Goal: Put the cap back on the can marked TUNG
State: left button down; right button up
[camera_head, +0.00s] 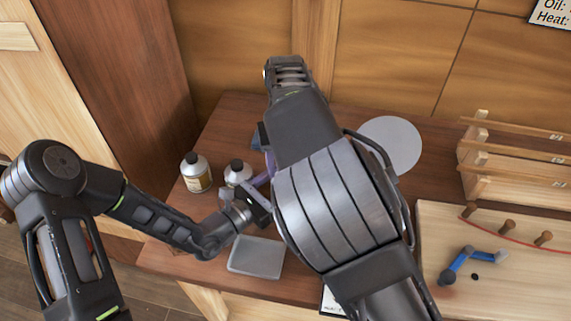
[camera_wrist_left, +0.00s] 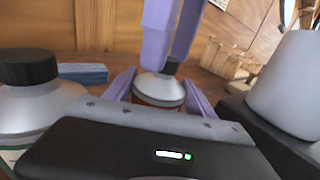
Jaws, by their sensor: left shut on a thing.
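In the left wrist view a can (camera_wrist_left: 158,90) with a pale sloping shoulder stands upright between the purple fingers of my left gripper (camera_wrist_left: 160,98), which is shut on it. A small dark cap (camera_wrist_left: 171,67) is at the can's top, partly hidden by the purple fingers of my right gripper (camera_wrist_left: 170,55), which come down from above. I cannot tell whether the cap is seated or how tightly these fingers close. In the head view my right arm hides the held can and most of both grippers. No TUNG marking is readable.
Two black-capped cans, one left (camera_head: 195,175) and one nearer my left gripper (camera_head: 237,173), stand on the brown bench. A grey slab (camera_head: 257,257) lies at the front. A pale round disc (camera_head: 390,144), wooden rack (camera_head: 515,160) and pegboard (camera_head: 510,280) are to the right.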

jog(key=shift+r, duration=2.2)
jog(key=shift+c, duration=0.2)
